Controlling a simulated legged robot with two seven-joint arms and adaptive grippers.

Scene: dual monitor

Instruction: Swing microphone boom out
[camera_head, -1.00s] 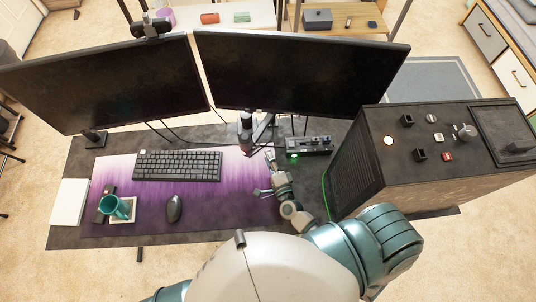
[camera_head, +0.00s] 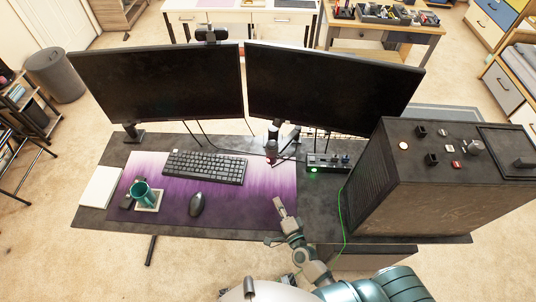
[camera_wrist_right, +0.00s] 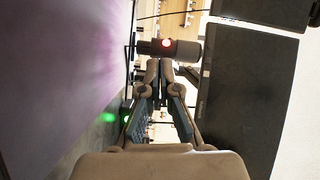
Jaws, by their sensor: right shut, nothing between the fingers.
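The microphone (camera_head: 271,150) is a small dark cylinder with a red light, standing upright in front of the gap between the monitors. In the right wrist view the microphone (camera_wrist_right: 183,49) lies across the picture, just beyond my fingertips. Its boom is hard to make out among the dark monitor stand and cables. My right gripper (camera_head: 279,205) is over the right end of the purple mat, nearer to me than the microphone. It is shut and empty; the wrist view shows its fingertips (camera_wrist_right: 159,66) together, and I cannot tell whether they touch the microphone. My left gripper is out of view.
Two monitors (camera_head: 160,90) (camera_head: 330,88) stand behind the mat. A black PC case (camera_head: 420,190) stands close on the right, with a green cable beside it. A small device with a green light (camera_head: 327,164), keyboard (camera_head: 205,166), mouse (camera_head: 197,204) and teal mug (camera_head: 141,192) are on the desk.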

